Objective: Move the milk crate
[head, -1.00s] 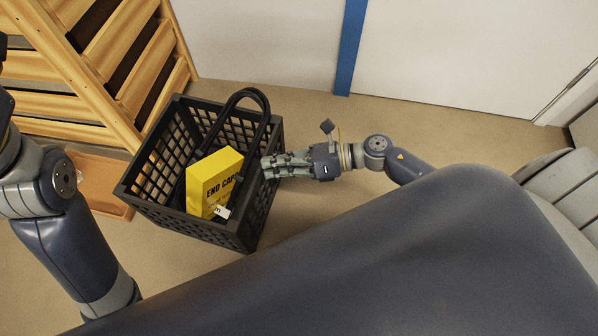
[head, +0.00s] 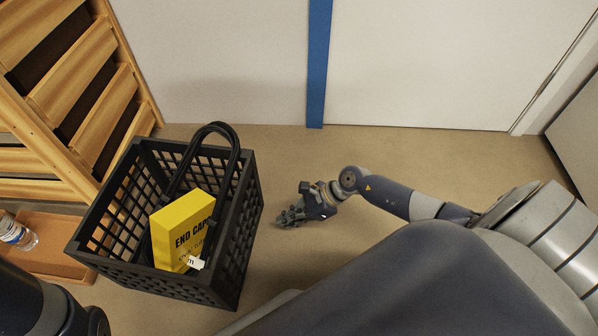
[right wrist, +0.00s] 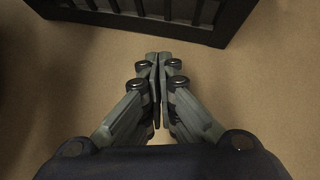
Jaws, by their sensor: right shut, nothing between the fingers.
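The black milk crate (head: 150,268) stands on the floor at the left of the head view, with lattice sides and a looped black handle (head: 215,130). A yellow box (head: 182,230) with black lettering sits inside it, with a small white tag at its lower edge. My right gripper (head: 282,221) is shut and empty, low over the floor to the right of the crate and apart from it. In the right wrist view its closed fingers (right wrist: 158,58) point toward the crate's dark lower edge (right wrist: 150,22), with floor between. My left gripper is out of view.
A wooden slatted rack (head: 85,85) stands behind and left of the crate. A brown tray (head: 45,240) with a clear bottle (head: 17,232) lies at the left. A white wall with a blue stripe (head: 318,70) is behind. Floor (head: 290,150) is clear right of the crate.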

